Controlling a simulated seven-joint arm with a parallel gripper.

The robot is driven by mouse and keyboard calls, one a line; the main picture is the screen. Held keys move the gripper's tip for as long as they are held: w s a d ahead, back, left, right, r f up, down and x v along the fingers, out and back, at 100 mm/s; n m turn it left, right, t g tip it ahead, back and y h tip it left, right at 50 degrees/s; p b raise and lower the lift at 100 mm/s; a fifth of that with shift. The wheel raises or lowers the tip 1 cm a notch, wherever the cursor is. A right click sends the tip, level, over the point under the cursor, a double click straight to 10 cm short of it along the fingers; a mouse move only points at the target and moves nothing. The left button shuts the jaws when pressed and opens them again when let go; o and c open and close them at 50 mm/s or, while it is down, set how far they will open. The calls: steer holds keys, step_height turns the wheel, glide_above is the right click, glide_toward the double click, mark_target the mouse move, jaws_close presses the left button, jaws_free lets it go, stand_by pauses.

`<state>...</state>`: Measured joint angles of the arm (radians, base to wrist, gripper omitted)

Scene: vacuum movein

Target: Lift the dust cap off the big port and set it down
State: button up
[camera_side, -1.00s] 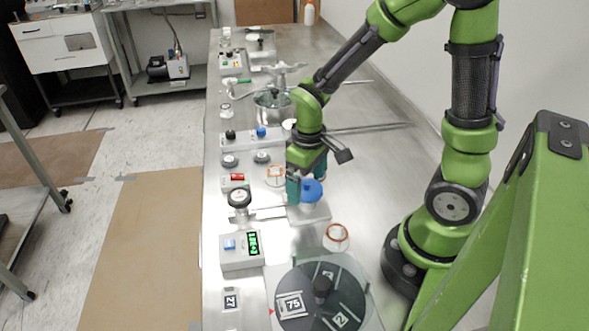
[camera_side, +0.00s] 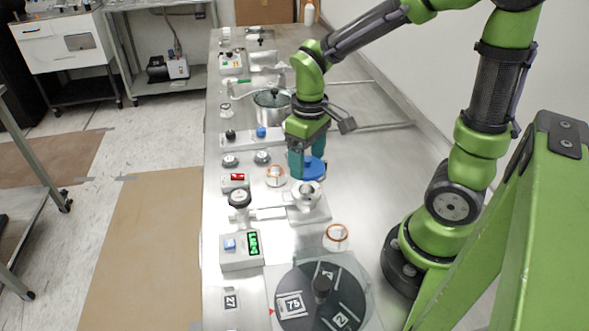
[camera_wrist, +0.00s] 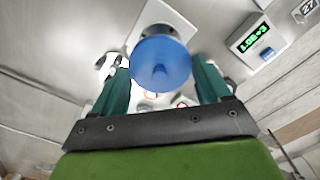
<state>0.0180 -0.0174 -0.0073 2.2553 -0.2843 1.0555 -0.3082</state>
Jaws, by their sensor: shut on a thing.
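The blue dust cap (camera_side: 312,170) is held between the teal fingers of my gripper (camera_side: 306,164), raised above the port in the side view. In the wrist view the cap (camera_wrist: 160,62) sits between the two fingertips of my gripper (camera_wrist: 161,75). The big port (camera_side: 306,194) stands uncovered on its pale square base, just below and in front of the cap in the side view. In the wrist view the cap covers most of the port.
Two rings with orange edges (camera_side: 337,232) (camera_side: 275,175) lie near the port. A gauge (camera_side: 239,197), a green-display box (camera_side: 241,249) and a round dark turntable (camera_side: 321,296) are close by. A lidded pot (camera_side: 272,106) stands behind. Bare bench shows right of the port.

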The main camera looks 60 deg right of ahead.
steer(key=shift+r, duration=3.3)
steer(key=shift+a, duration=0.1)
steer(key=s+a+f+n, duration=0.1)
steer(key=a+f, duration=0.2)
steer(key=a, duration=0.3)
steer(key=m, duration=0.5)
glide_toward(290, 247)
steer(key=shift+m, duration=0.3)
step_height(290, 247, down, 6)
steer(key=shift+f, duration=0.1)
steer(key=o, duration=0.9)
steer(key=shift+c, duration=0.2)
